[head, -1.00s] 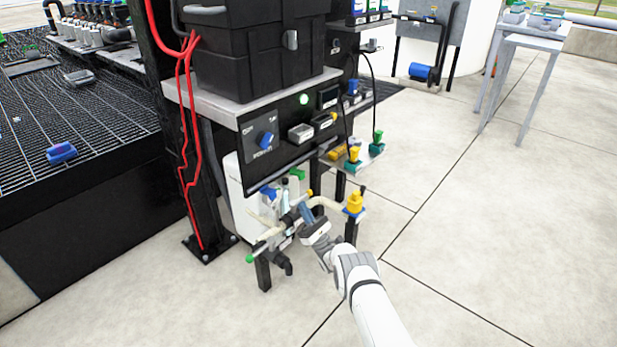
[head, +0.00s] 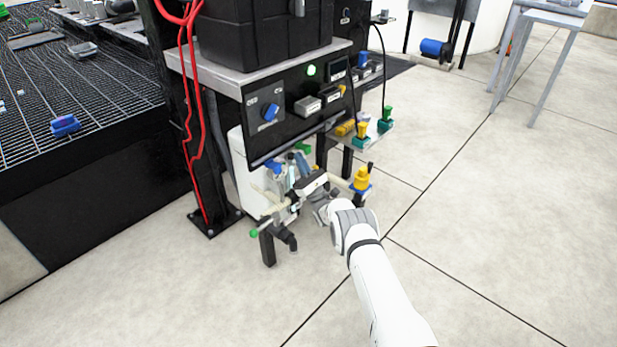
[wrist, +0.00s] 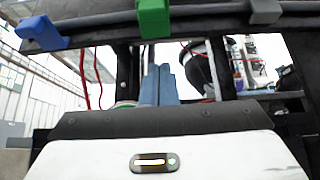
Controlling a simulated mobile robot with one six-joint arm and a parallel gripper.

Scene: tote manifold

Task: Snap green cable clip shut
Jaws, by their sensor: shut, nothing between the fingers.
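The green cable clip (wrist: 153,18) sits on a dark cable along the black rail, at the top of the wrist view. It also shows under the panel's lower edge in the head view (head: 302,147). I cannot tell whether its latch is open or closed. My gripper (wrist: 158,72) has its blue-grey fingers together and empty, pointing up. Their tips appear just below the green clip in the wrist view; I see no clear contact. In the head view my gripper (head: 302,163) is under the panel, close to the green clip.
Pale pipes with a yellow-topped fitting (head: 362,178) stand close to my gripper. Red cables (head: 190,110) run down the post at left.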

